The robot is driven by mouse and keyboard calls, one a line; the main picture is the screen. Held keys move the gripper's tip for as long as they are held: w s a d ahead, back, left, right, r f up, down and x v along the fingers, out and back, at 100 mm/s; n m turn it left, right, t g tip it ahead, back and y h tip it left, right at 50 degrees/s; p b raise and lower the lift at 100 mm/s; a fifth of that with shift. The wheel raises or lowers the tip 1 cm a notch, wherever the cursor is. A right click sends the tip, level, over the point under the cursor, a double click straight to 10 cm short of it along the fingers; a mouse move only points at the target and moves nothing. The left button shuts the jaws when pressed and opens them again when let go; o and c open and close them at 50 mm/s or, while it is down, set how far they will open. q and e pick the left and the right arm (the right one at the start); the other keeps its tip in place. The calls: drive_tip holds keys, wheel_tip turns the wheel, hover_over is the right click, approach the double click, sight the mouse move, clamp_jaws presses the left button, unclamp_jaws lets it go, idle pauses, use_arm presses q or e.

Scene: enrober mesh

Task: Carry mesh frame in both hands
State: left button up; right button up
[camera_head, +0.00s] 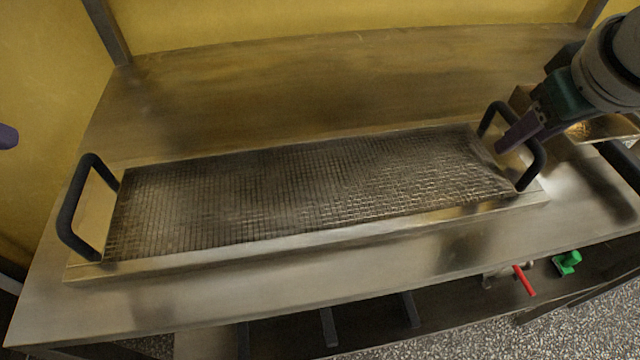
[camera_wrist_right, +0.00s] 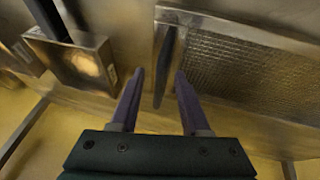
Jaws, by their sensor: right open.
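The mesh frame (camera_head: 300,244), a long metal tray with a wire-mesh floor, lies flat on the steel table. A black handle stands at each end, the left handle (camera_head: 68,215) and the right handle (camera_head: 540,162). My right gripper (camera_head: 503,146) is open at the right handle. In the right wrist view its purple fingers (camera_wrist_right: 160,74) are apart, with the right handle (camera_wrist_right: 168,58) showing between them; I cannot tell whether they touch it. Only a purple tip of my left gripper (camera_head: 7,136) shows at the left edge, away from the left handle, which is free.
The steel table (camera_head: 300,75) is bare behind the frame and along its front. A metal box (camera_wrist_right: 85,67) with a black handle stands beside the frame's right end. Below the front edge are a red lever (camera_head: 524,281) and a green part (camera_head: 567,262). A yellow wall is behind.

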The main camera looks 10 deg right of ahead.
drive_tip(key=v, duration=1.1)
drive_tip(key=shift+r, duration=0.15)
drive_tip(key=shift+s, duration=0.15)
use_arm(q)
drive_tip(key=s+d+m+h+p, duration=0.1)
drive_tip(key=s+d+m+p, duration=0.4)
drive_tip(key=d, duration=0.4)
use_arm(e)
drive_tip(key=s+a+n+y, duration=0.25)
drive_tip(key=s+a, duration=0.35)
drive_tip(key=a, duration=0.4)
use_arm(q)
drive_tip(key=s+a+n+y+p, duration=0.25)
drive_tip(key=s+p, duration=0.25)
drive_tip(key=s, duration=0.5)
use_arm(e)
drive_tip(key=s+d+m+g, duration=0.1)
drive_tip(key=s+d+m, duration=0.1)
drive_tip(key=s, duration=0.7)
use_arm(q)
wheel_tip(320, 180, up, 37)
drive_tip(key=a+g+p, duration=0.1)
drive_tip(key=p, duration=3.6)
drive_tip(key=shift+s+r+m+p, duration=0.2)
drive_tip(key=shift+m+p, duration=0.15)
use_arm(e)
wheel_tip(320, 180, up, 37)
drive_tip(key=shift+s+d, duration=0.15)
drive_tip(key=shift+d, duration=0.05)
